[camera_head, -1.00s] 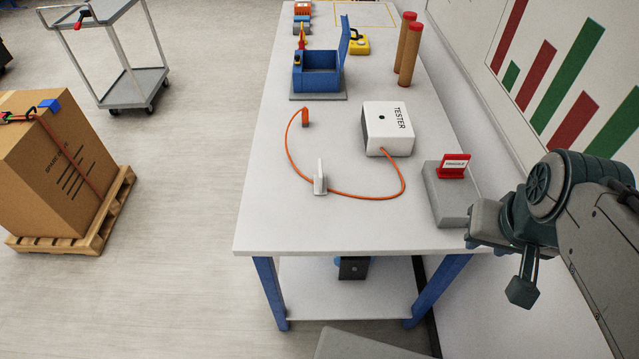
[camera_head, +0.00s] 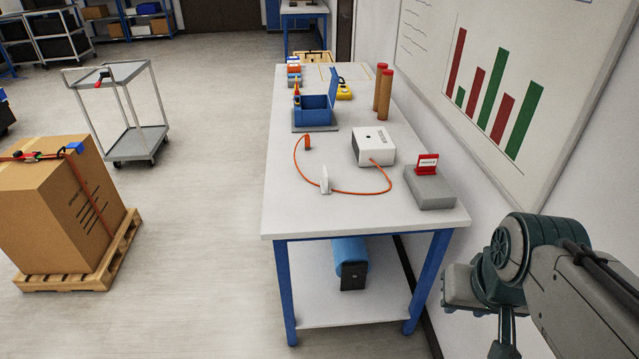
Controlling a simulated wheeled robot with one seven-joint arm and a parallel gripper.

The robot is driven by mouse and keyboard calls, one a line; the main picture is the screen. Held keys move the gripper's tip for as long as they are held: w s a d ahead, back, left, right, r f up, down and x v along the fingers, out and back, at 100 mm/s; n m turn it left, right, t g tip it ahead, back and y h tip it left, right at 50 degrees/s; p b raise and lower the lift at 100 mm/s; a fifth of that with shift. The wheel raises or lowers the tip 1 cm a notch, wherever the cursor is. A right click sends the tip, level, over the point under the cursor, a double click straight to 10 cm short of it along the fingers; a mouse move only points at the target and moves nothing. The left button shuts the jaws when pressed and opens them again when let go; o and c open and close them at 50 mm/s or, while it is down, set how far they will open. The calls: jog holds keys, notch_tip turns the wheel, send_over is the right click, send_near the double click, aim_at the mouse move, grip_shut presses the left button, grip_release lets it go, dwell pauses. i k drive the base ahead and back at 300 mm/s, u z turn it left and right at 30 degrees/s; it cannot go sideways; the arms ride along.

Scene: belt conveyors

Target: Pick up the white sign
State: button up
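A small white upright piece (camera_head: 325,180) stands on the table near its front, beside the orange cable; it may be the white sign, but its face is too narrow to read. A red holder (camera_head: 427,169) with a small white label on its front sits on a grey block (camera_head: 430,192) at the table's right edge. My arm's end (camera_head: 490,290) is at the lower right, apart from the table and both objects. The fingers of my gripper cannot be made out clearly, and part of the end is cut off by the bottom edge.
The table (camera_head: 300,215) also bears a white tester box (camera_head: 373,147), a blue open box (camera_head: 316,110) and two brown cylinders (camera_head: 384,95). A wall board (camera_head: 560,50) is on the right. A carton (camera_head: 65,205) on a pallet and a cart (camera_head: 135,140) stand left; floor between is clear.

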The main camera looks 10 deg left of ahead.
aim_at(325, 189)
jog(key=u, duration=0.55)
jog(key=i, duration=0.55)
jog(key=u, duration=0.45)
jog(key=i, duration=0.9)
jog(key=z, duration=0.5)
jog(key=k, duration=0.5)
jog(key=z, duration=2.15)
jog(key=k, duration=0.9)
jog(key=u, duration=0.65)
